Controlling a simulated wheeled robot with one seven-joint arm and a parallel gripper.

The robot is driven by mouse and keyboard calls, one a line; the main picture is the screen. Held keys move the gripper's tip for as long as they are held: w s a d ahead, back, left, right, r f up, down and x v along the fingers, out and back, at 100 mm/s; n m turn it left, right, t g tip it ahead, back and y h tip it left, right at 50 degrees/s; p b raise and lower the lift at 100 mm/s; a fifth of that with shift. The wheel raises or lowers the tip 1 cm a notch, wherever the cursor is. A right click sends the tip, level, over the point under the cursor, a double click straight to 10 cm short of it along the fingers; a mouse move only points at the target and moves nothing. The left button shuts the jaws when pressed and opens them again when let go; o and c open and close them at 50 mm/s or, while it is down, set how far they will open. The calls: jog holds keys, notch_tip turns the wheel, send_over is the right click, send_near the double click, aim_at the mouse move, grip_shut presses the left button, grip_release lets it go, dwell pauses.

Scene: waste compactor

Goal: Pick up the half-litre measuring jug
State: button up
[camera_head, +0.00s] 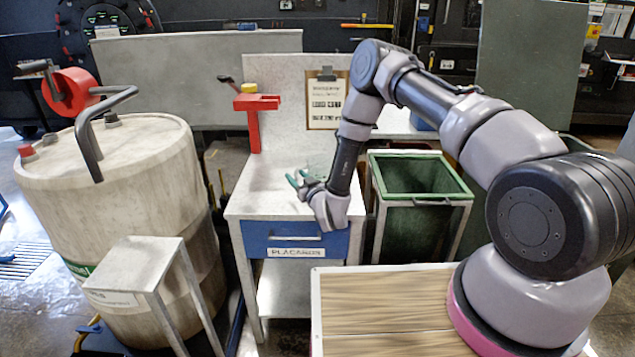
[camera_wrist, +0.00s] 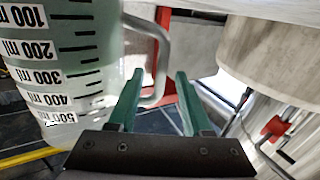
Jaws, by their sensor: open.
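The half-litre measuring jug (camera_wrist: 70,65) is clear, with a black millilitre scale up to 500 ml. It fills the left of the wrist view and appears upside down there. Its pale handle (camera_wrist: 163,62) lies between the tips of my gripper's teal fingers (camera_wrist: 160,76) in that picture; I cannot tell how deep it sits between them. My gripper (camera_head: 299,180) is open, low over the top of the small grey table (camera_head: 262,198). In the head view the jug is only a faint clear shape (camera_head: 320,163) beside my gripper, partly hidden by my arm.
A red stand (camera_head: 255,122) and a clipboard (camera_head: 327,103) are at the table's back. A blue drawer (camera_head: 265,240) labelled PLACARDS is below. A large drum (camera_head: 110,215) stands left and a green bin (camera_head: 420,176) right. The table's left top is clear.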

jog(key=shift+w+a, duration=0.15)
jog(key=shift+w, duration=0.15)
grip_shut()
dwell(1.2)
